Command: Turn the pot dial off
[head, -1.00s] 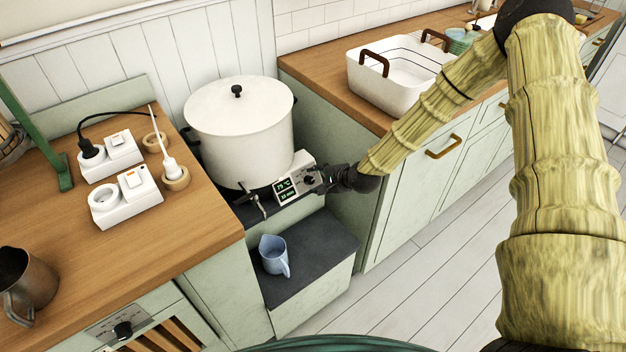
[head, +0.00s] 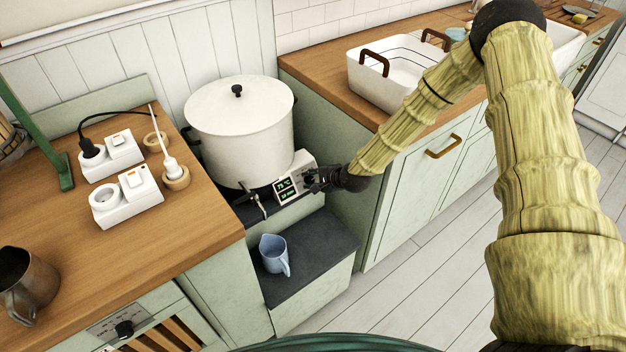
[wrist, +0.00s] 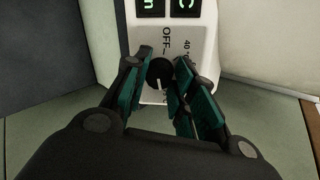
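The white pot (head: 238,125) with its lid on stands in the corner between the counters. Its control box (head: 287,186) sits low on its front right, with green lit displays. The black dial (wrist: 160,72) is on the box face in the wrist view, below the printed OFF mark. Its white pointer line points down in that view, away from OFF. My gripper (wrist: 161,82) has its teal-padded fingers apart, one on each side of the dial; whether they touch it is unclear. In the head view my gripper (head: 316,181) hides the dial.
A blue jug (head: 273,254) stands on the dark step below the pot. The pot's tap (head: 255,203) juts out left of the box. The right counter's green cabinet side (head: 345,215) is close to my gripper. White sockets (head: 127,200) sit on the left counter.

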